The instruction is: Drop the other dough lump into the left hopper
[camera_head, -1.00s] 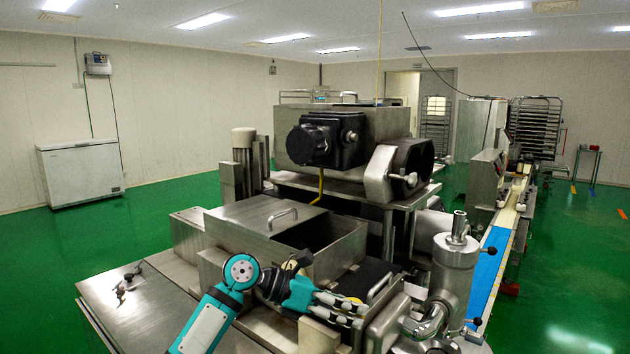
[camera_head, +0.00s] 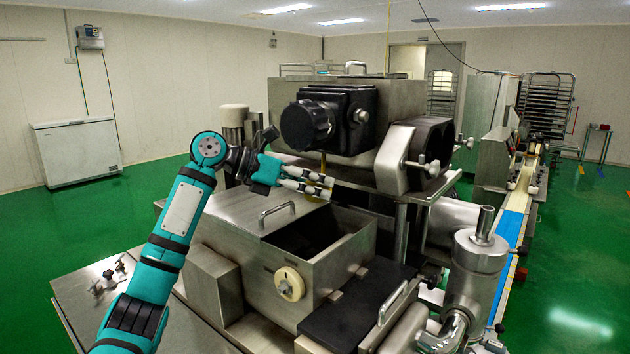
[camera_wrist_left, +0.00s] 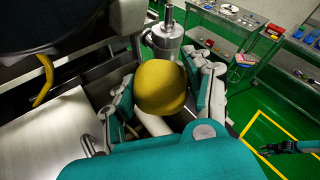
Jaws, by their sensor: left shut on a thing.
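My left gripper (camera_head: 322,186) is raised above the left hopper (camera_head: 338,268), high over its opening. In the left wrist view it is shut on a round yellow dough lump (camera_wrist_left: 160,88), with a finger on each side. The lump is mostly hidden by the fingers in the head view. The hopper is a steel box with its right part open and a handled steel lid (camera_head: 250,207) on its left part; its inside looks dark. A teal and black part at the right edge of the left wrist view looks like my right gripper (camera_wrist_left: 270,150); its fingers are too small to read.
The black machine head (camera_head: 325,122) stands close behind the gripper, with a yellow hose below it. A black cover with a handle (camera_head: 392,302) lies right of the hopper. A steel cylinder (camera_head: 475,270) rises further right, beside a blue conveyor belt (camera_head: 511,228).

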